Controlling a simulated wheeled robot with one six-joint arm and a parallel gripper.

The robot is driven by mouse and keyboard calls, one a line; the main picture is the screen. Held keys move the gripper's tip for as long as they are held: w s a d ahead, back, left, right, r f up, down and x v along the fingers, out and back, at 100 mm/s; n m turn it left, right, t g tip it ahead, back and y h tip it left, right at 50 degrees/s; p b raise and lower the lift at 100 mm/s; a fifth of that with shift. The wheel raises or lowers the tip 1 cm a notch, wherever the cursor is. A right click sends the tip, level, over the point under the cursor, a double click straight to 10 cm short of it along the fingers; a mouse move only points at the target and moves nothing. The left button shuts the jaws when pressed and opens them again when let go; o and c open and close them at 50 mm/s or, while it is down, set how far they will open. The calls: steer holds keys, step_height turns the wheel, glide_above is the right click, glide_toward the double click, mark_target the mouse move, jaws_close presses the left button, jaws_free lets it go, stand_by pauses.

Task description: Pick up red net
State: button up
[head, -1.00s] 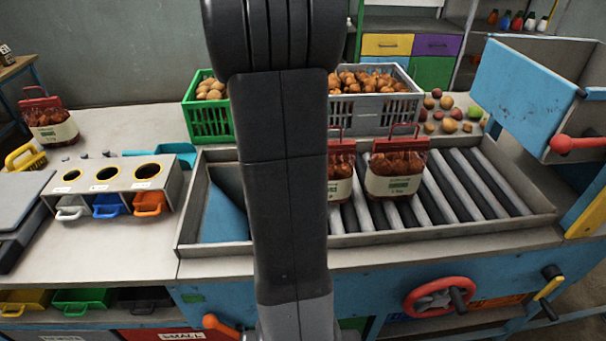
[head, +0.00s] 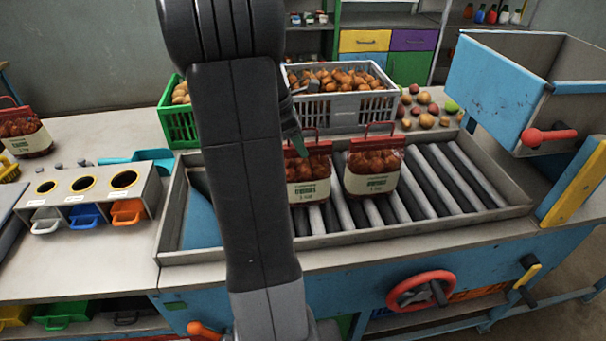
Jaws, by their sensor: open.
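Three red net bags of brown-orange produce with cream labels and red handles are in the head view. One red net (head: 374,165) stands upright on the roller conveyor, and a second red net (head: 310,170) stands just left of it, partly behind my arm. A third red net (head: 24,133) stands on the counter at the far left. My gripper (head: 294,127) shows only in part beside my arm, near the top of the middle net. It is open; I cannot tell whether it touches that net.
A grey crate (head: 345,107) of onions and a green crate (head: 178,127) stand behind the conveyor (head: 455,178). Loose produce lies right of the grey crate. A blue hopper (head: 497,95) stands at right. A sorting box (head: 85,190) with cups is at left.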

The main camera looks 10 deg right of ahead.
steer(key=shift+d+f, duration=0.2)
steer(key=shift+f, duration=0.3)
jaws_close()
steer(key=shift+s, duration=0.1)
steer(key=shift+s+f, duration=0.1)
steer(key=shift+f, duration=0.05)
stand_by(0.8)
